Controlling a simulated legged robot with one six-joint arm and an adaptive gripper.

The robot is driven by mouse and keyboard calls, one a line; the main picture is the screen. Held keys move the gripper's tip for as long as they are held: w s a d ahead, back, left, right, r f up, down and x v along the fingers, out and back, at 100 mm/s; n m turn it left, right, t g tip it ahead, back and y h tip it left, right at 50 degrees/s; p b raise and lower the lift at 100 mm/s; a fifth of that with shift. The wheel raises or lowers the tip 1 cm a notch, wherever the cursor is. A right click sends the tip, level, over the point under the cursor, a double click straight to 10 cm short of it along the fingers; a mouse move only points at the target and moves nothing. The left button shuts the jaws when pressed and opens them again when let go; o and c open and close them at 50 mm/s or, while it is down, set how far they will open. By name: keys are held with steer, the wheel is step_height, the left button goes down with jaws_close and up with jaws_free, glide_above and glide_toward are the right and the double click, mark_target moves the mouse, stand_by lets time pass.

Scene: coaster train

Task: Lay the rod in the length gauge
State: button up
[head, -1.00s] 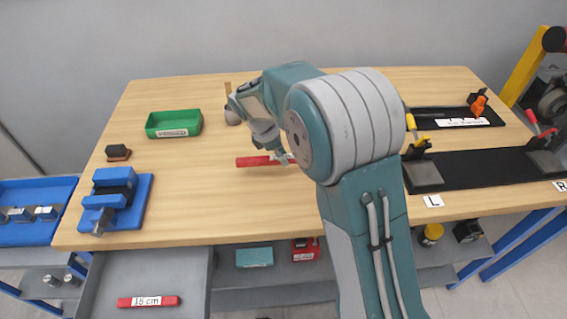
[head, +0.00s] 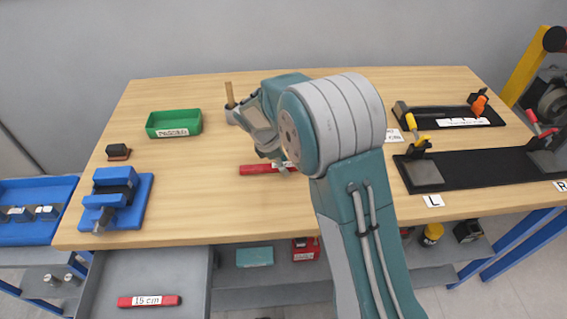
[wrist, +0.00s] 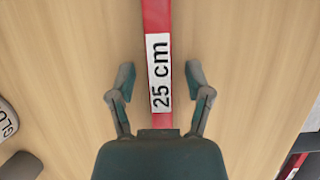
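A red rod (head: 258,169) lies on the wooden table, partly hidden by my arm. In the wrist view the rod (wrist: 156,18) runs upright in the picture and bears a white "25 cm" label. My gripper (wrist: 158,80) is open, one finger on each side of the rod at the label, with gaps on both sides. In the head view my gripper (head: 284,170) is over the rod.
A longer black fixture (head: 480,168) marked L and R lies at the right. A green tray (head: 174,123), a blue vise (head: 115,200) and a dark block (head: 118,151) stand at the left. Another red rod (head: 149,301), labelled 15 cm, lies in the open drawer (head: 190,275).

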steer(key=v, duration=1.2)
steer(key=shift+r, duration=0.25)
